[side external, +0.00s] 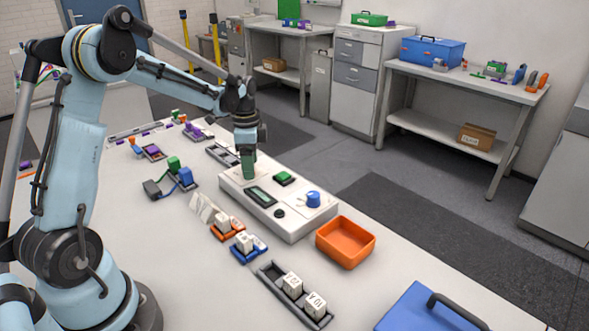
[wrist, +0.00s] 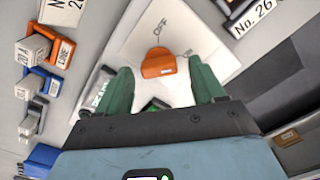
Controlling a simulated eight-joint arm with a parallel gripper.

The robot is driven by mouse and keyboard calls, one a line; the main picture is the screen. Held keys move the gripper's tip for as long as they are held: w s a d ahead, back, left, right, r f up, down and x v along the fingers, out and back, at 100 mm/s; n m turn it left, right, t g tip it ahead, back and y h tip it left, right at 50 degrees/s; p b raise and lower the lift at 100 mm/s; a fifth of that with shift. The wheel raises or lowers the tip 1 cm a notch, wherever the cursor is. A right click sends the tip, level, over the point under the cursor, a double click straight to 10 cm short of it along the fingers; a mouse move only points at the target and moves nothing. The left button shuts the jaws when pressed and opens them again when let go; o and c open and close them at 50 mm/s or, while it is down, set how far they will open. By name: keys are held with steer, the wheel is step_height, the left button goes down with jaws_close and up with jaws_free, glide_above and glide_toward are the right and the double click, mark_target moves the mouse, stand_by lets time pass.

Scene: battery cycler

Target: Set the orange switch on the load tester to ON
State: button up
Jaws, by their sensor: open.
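The load tester (side external: 290,222) is a long white box on the bench in the side view, with a dark display, a green button and a blue knob on top. My gripper (side external: 248,168) points down over its far left end, and its green fingers hide the switch there. In the wrist view the orange switch (wrist: 158,63) sits on a white plate (wrist: 195,45), with a label that seems to read OFF beyond it. My gripper (wrist: 162,76) is open, one green finger on each side of the switch. I cannot tell whether the fingers touch it.
An orange bin (side external: 346,250) stands against the tester's near right end. A blue case (side external: 425,312) lies at the front edge. Small trays with labelled white blocks (side external: 223,222) sit left of the tester, and a blue-and-green connector cluster (side external: 174,180) lies farther left.

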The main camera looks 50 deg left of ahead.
step_height(320, 180, up, 12)
stand_by(0.7)
steer(key=s+d+f+n+t, duration=0.1)
steer(key=s+d+n+t, duration=0.2)
steer(key=s+d, duration=0.3)
steer(key=s+d+f+n+t, duration=0.2)
steer(key=s+d+n+t, duration=0.2)
steer(key=d, duration=0.8)
steer(key=shift+s+f+n, duration=0.15)
steer(key=shift+s+n, duration=0.45)
steer(key=shift+s, duration=0.65)
